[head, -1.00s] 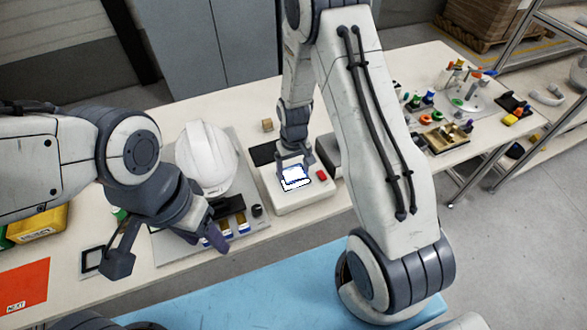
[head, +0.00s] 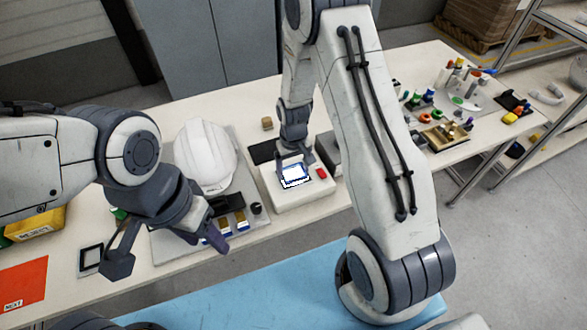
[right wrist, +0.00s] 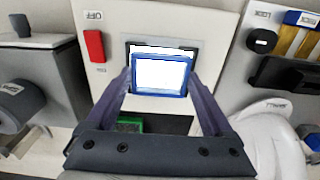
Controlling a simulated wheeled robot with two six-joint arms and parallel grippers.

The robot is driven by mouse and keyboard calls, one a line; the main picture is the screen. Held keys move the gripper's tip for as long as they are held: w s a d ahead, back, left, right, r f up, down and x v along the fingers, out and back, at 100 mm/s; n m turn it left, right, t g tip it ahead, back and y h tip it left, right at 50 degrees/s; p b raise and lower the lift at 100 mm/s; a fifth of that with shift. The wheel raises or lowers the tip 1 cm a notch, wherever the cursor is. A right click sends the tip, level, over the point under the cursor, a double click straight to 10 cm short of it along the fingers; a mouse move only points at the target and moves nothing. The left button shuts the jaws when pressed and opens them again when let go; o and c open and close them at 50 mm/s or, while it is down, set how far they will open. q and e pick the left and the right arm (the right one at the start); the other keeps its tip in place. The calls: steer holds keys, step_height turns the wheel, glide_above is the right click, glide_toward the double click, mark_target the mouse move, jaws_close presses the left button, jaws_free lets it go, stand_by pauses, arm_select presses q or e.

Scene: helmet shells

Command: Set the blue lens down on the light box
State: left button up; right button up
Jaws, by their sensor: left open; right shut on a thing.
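The blue lens (head: 295,172) is a small blue-rimmed square that looks white with the light behind it. My right gripper (head: 295,165) is shut on it over the lit panel of the white light box (head: 300,197). In the right wrist view the lens (right wrist: 161,75) sits between both fingers (right wrist: 161,85) and covers much of the black-edged lit panel; whether it touches the light box (right wrist: 215,25) I cannot tell. My left gripper (head: 166,252) is open and empty at the left, in front of the helmet tray.
A white helmet (head: 205,155) and several small blue and gold pieces (head: 233,222) are on a grey tray left of the light box. A red switch (head: 321,173) is on the box's right side. A wooden block (head: 267,124) stands behind. Small parts crowd the table's right end.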

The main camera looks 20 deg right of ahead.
steer(key=shift+s+f, duration=0.2)
steer(key=shift+f, duration=0.6)
steer(key=o, duration=1.1)
steer(key=shift+w+r, duration=0.1)
steer(key=shift+r, duration=0.4)
step_height(320, 180, up, 11)
steer(key=shift+b, duration=0.45)
